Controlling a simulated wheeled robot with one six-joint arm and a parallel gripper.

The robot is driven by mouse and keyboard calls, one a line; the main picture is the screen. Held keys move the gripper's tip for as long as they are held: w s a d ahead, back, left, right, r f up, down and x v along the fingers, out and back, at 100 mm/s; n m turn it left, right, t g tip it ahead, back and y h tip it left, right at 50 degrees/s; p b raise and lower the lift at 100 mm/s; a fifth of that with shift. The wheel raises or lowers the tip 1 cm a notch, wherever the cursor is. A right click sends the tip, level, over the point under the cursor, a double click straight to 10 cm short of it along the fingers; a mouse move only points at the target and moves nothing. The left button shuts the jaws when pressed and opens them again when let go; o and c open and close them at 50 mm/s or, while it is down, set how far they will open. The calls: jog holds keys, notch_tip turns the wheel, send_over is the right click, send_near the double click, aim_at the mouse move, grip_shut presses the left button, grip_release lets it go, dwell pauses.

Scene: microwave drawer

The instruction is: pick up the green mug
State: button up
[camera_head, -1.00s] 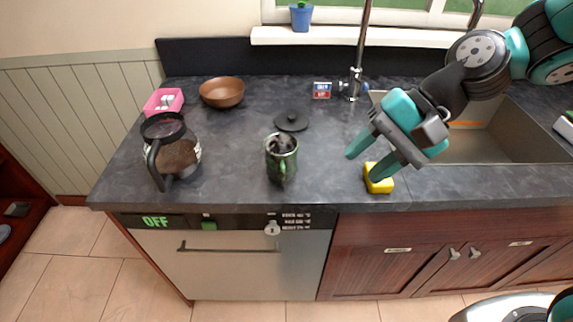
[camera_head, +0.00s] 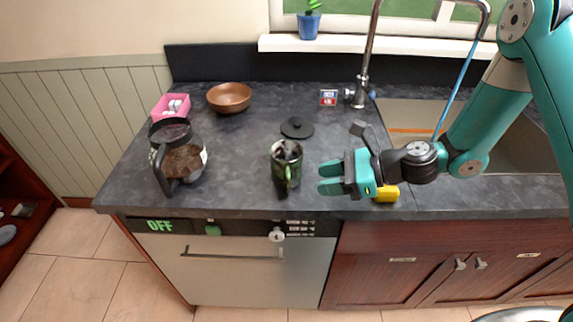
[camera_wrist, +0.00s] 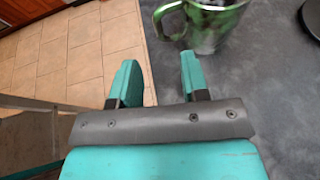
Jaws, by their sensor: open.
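The green mug (camera_head: 287,163) stands upright on the dark counter near its front edge, with its handle toward the front. It holds something dark. In the wrist view the mug (camera_wrist: 215,25) shows at the top, cut off by the frame, with its handle to the left. My gripper (camera_head: 330,179) is open and empty, to the right of the mug and apart from it, with its fingers pointing left toward it. In the wrist view my gripper (camera_wrist: 158,75) has a gap between its two teal fingers, and the mug lies beyond the fingertips.
A yellow sponge (camera_head: 387,194) lies under my gripper's wrist. A coffee pot (camera_head: 184,163) stands at the left, with a pink box (camera_head: 164,108) and brown bowl (camera_head: 229,97) behind. A black lid (camera_head: 297,128) lies behind the mug. The sink (camera_head: 510,140) is at the right.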

aim_at(287, 170)
jog(key=p+x, duration=0.2)
jog(key=x, duration=0.5)
jog(key=shift+a+f, duration=0.15)
jog(key=shift+a, duration=0.1)
grip_shut()
